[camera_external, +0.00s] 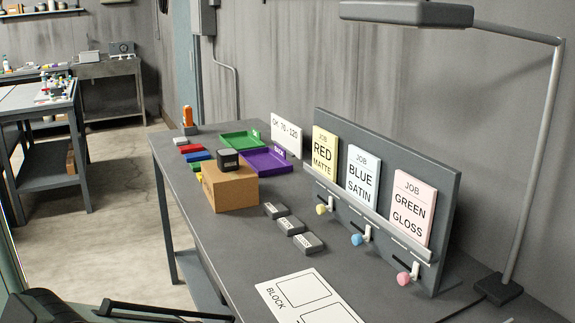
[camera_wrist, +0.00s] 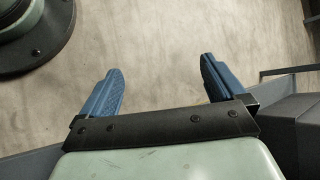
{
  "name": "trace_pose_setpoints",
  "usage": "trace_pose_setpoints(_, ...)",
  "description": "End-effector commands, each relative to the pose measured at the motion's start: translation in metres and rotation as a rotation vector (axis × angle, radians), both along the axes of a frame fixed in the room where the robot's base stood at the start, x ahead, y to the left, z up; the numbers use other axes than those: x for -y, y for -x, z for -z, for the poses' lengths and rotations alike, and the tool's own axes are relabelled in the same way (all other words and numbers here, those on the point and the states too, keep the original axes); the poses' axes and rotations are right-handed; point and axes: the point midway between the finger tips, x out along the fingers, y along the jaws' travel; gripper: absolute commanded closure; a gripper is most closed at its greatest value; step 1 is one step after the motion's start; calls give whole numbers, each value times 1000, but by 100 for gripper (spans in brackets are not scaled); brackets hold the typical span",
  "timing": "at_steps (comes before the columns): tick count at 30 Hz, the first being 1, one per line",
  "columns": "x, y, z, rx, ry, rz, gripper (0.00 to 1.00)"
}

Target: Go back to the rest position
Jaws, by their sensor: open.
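My gripper (camera_wrist: 161,88) shows in the wrist view with its two blue fingers spread wide apart. Nothing is between them, and bare concrete floor lies beyond. The gripper's fingers do not show in the external view. A dark part of my arm fills the bottom left corner there. The long grey workbench (camera_external: 220,226) runs from the back left to the front right of the external view, and my gripper is not over its middle.
On the bench stand a cardboard box (camera_external: 230,190) with a dark block (camera_external: 228,161) on top, green (camera_external: 242,141) and purple (camera_external: 265,162) trays, several dark labelled blocks (camera_external: 291,225), a job-card board (camera_external: 441,210) and a lamp (camera_external: 535,140). A white BLOCK sheet (camera_external: 300,281) lies in front.

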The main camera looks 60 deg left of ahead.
Motion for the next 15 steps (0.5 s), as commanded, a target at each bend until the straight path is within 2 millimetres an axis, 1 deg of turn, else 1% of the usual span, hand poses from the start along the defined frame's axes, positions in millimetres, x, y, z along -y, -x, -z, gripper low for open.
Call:
trace_pose_setpoints(1, 26, 3, 1, 10, 32, 10, 3)
trace_pose_setpoints(2, 40, 4, 3, 17, 51, 13, 3)
trace_pose_setpoints(3, 58, 6, 5, 24, 78, 14, 3)
trace_pose_setpoints(5, 85, 9, 8, 34, 116, 17, 3)
trace_pose_setpoints(6, 103, 12, 10, 41, 141, 18, 3)
trace_pose_setpoints(8, 129, 18, 12, 49, 181, 19, 3)
trace_pose_setpoints(9, 145, 22, 12, 54, 206, 20, 3)
trace_pose_setpoints(11, 170, 29, 13, 59, 243, 19, 3)
trace_pose_setpoints(12, 186, 34, 13, 62, 268, 18, 3)
trace_pose_setpoints(14, 210, 43, 12, 64, 305, 16, 3)
trace_pose_setpoints(15, 225, 49, 11, 66, 328, 15, 3)
